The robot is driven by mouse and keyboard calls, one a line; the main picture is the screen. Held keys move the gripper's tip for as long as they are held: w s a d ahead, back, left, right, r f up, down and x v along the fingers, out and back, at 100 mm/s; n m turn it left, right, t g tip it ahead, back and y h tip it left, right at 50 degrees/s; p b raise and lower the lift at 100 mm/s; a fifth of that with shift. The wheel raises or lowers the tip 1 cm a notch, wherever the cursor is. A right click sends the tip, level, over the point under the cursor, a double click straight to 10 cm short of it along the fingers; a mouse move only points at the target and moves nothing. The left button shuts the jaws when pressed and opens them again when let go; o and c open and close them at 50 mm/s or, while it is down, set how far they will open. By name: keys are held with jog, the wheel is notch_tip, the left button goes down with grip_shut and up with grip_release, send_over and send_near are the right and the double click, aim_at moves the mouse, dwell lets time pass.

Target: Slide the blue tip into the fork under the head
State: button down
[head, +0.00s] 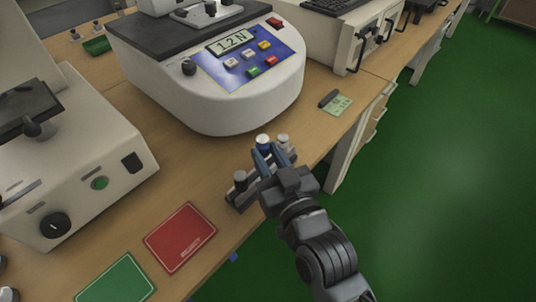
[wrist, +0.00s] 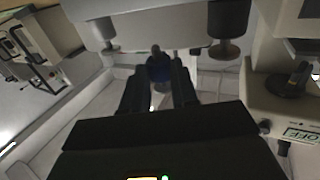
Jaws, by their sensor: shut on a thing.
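My gripper (head: 266,158) is at the front edge of the bench, over a small grey rack (head: 243,196). Its fingers are shut on the blue tip (head: 263,142), whose top is pale. In the wrist view the blue tip (wrist: 158,70) shows between the two dark fingers, with a short dark pin beyond it. I cannot tell whether the tip is clear of the rack. Another pale-topped tip (head: 283,140) and a dark grey one (head: 240,178) are beside my gripper. The white tester (head: 215,95) stands behind, reading 1.2 N. Its head is mostly cut off at the top, and I cannot make out the fork.
A red card (head: 181,238) and a green card (head: 115,283) lie at the front left. A beige machine (head: 75,170) with a black knob stands left. A small green note (head: 337,105) lies right of the tester. Bare bench lies between the rack and tester.

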jog(key=shift+f, duration=0.15)
jog(key=shift+f+b, duration=0.35)
jog(key=shift+b, duration=0.2)
jog(key=shift+f+b, duration=1.1)
jog(key=shift+f, duration=0.1)
dwell(0.5)
jog(key=shift+f+b, duration=0.35)
jog(key=shift+f, duration=0.05)
jog(key=shift+f, duration=0.25)
jog(key=c, duration=0.8)
grip_release()
jog(key=shift+s, duration=0.1)
